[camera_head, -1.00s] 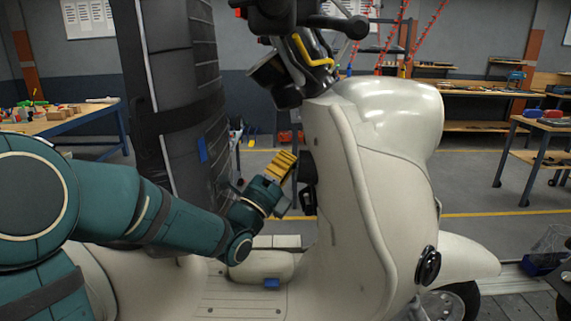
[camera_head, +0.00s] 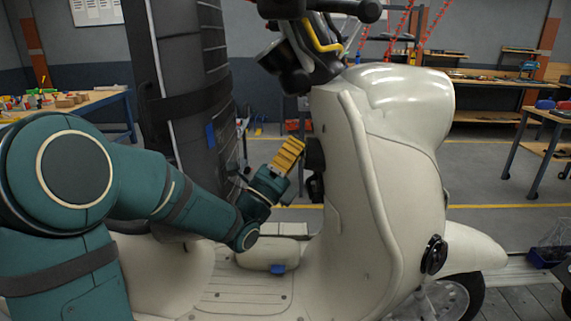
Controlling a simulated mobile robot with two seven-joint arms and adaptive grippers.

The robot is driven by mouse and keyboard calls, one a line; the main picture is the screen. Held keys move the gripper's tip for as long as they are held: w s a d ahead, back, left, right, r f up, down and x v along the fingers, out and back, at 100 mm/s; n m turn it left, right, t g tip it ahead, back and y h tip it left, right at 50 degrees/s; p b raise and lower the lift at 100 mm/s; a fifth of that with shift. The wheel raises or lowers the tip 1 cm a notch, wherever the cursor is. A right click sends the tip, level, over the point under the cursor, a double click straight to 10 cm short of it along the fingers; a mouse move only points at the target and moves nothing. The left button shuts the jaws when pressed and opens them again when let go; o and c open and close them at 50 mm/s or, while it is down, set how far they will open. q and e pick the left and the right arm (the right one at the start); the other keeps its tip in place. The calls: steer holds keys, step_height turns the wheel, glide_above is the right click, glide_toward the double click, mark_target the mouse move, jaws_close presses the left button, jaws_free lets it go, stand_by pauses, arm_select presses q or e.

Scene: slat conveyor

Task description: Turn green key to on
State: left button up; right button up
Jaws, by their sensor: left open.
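A cream scooter (camera_head: 375,190) fills the middle and right of the head view, with its front wheel at the lower right. Black parts (camera_head: 315,172) sit on the inner side of its front shield. I cannot make out a green key there. My left arm comes in from the left, and my left gripper (camera_head: 289,155), with yellow ribbed finger pads, is open beside these black parts. It holds nothing that I can see. A small gap seems to lie between the fingers and the shield. My right gripper is not in view.
A tall black ribbed column (camera_head: 185,90) stands behind my left arm. The scooter's handlebar (camera_head: 320,35) overhangs above the gripper. The footboard (camera_head: 240,295) lies below. Workbenches (camera_head: 75,103) with small items stand at the back left and right (camera_head: 545,120).

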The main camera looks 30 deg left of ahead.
arm_select(q)
steer(key=shift+n+y, duration=0.5)
